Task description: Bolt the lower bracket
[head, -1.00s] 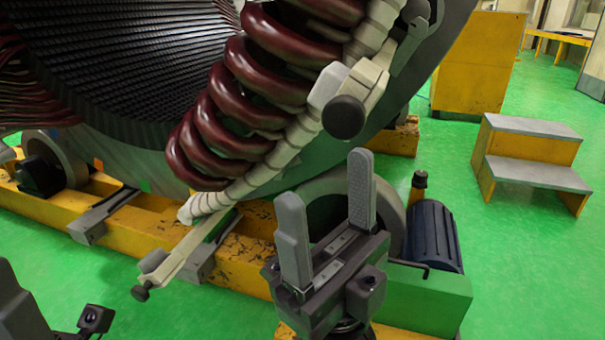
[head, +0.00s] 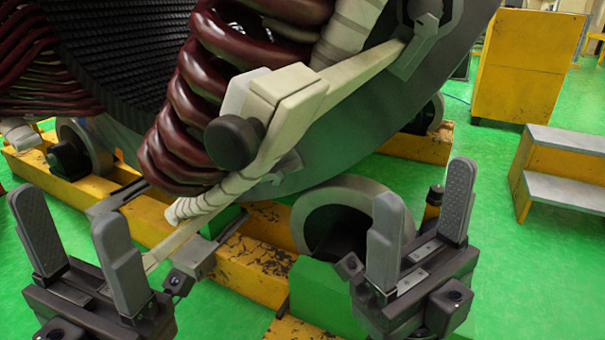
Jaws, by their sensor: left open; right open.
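A long cream bracket bar (head: 362,68) runs diagonally along the stator's face beside the dark red coils (head: 190,100). A cream block (head: 290,92) with a large black knob (head: 233,142) sits on its upper part. The bar's lower stretch (head: 175,240) passes over the yellow base, and its bottom end is hidden behind my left gripper. I cannot tell which part is the lower bracket or see a separate bolt. My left gripper (head: 66,222) is open and empty at lower left, near that bottom end. My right gripper (head: 424,205) is open and empty at lower right, in front of the roller.
The grey stator ring (head: 345,140) rests over a worn yellow base (head: 255,258) with grey rollers (head: 345,195). A green block (head: 318,290) stands between my grippers. Yellow steps (head: 560,175) and a yellow cabinet (head: 515,70) stand at right on open green floor.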

